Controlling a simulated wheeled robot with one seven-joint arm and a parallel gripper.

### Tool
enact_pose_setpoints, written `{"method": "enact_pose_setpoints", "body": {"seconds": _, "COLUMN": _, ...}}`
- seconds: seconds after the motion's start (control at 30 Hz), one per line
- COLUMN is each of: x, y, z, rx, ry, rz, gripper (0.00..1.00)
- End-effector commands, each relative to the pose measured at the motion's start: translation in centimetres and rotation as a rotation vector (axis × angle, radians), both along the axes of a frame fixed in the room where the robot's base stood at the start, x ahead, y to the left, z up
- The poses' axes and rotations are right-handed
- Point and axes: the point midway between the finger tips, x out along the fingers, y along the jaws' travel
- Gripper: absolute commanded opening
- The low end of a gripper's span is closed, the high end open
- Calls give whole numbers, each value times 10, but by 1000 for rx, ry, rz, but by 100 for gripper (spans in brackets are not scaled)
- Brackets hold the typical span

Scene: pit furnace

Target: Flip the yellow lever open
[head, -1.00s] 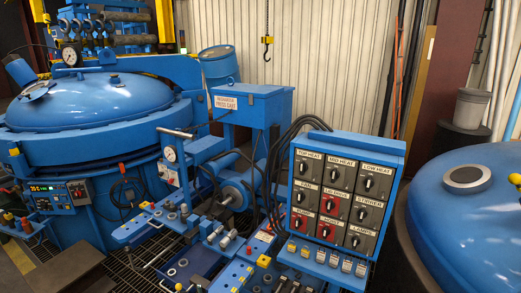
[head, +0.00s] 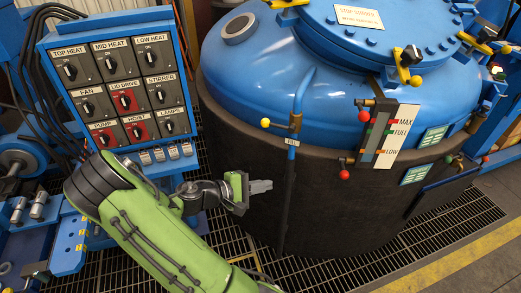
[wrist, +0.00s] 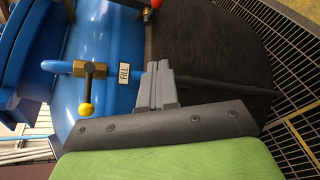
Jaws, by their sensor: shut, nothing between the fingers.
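A valve lever with a yellow ball knob (head: 265,123) sticks out to the left from the valve on a blue pipe, at the front of the large blue and dark tank. A FILL label (head: 291,142) is just below the valve. The wrist view shows the yellow knob (wrist: 85,110), its lever and the brass-coloured valve body (wrist: 90,69) left of my fingers. My gripper (head: 262,186) is shut and empty, below the lever in the head view and apart from it. The fingertips also show in the wrist view (wrist: 158,68), over the tank's dark wall.
Yellow-handled lid clamps (head: 408,62) sit higher on the tank. A switch panel (head: 120,85) stands left, behind my green arm. Grating floor (head: 460,220) is clear at right.

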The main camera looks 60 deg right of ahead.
Motion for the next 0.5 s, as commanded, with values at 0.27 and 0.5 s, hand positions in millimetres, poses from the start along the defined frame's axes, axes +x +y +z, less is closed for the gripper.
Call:
{"method": "enact_pose_setpoints", "body": {"seconds": 0.27, "x": 22, "y": -56, "z": -33, "rx": -360, "ry": 838, "rz": 274, "gripper": 0}}
{"method": "enact_pose_setpoints", "body": {"seconds": 0.5, "x": 62, "y": -55, "z": -61, "rx": -485, "ry": 1239, "rz": 451, "gripper": 0}}
